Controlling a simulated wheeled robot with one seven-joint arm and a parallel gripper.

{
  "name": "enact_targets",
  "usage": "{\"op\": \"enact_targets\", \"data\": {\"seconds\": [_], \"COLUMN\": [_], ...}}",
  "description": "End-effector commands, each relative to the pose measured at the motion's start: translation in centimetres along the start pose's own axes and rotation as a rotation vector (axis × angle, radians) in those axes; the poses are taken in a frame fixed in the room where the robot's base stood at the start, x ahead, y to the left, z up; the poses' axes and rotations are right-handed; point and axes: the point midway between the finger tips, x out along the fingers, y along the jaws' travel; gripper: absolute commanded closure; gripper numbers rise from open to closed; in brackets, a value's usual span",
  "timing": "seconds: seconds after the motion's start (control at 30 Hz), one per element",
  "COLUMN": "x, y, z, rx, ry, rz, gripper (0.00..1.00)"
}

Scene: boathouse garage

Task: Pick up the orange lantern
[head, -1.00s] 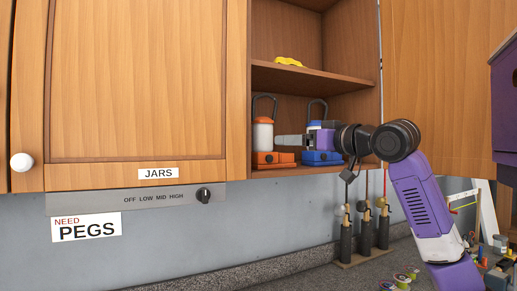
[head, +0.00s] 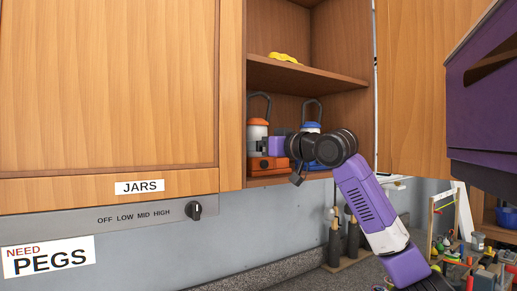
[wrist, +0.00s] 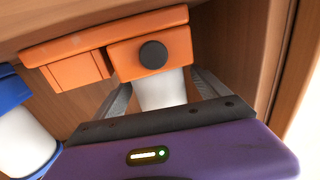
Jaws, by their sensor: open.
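The orange lantern (head: 257,135) stands upright on the lower shelf of the open cabinet, near its left wall. It has an orange base and cap, a white body and a dark handle. In the wrist view the lantern (wrist: 152,52) appears upside down, its orange base with a black knob at the top. My gripper (wrist: 161,86) is open, with one grey finger on each side of the white body. Contact between fingers and body cannot be told. The purple palm hides the lantern's upper part there. In the head view my arm hides the fingertips.
A blue lantern (head: 311,127) stands to the right of the orange one, partly behind my wrist; it also shows in the wrist view (wrist: 22,138). A yellow item (head: 284,57) lies on the shelf above. The cabinet side wall is close by the orange lantern.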

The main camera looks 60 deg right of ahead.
Motion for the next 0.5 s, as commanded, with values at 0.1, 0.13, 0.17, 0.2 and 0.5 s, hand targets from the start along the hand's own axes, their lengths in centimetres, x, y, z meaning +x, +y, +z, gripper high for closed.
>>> {"op": "enact_targets", "data": {"seconds": [0.1,0.13,0.17,0.2,0.5], "x": [1.6,1.9,2.1,2.4,2.6], "y": [0.0,0.0,0.1,0.1,0.0], "z": [-0.2,-0.2,-0.2,-0.1,0.0], "rx": [0.000,0.001,0.001,0.000,0.000], "ry": [-0.002,-0.001,0.000,0.000,0.000], "rz": [0.000,0.000,0.000,0.001,0.000], "gripper": [0.15,0.15,0.15,0.15,0.23]}}
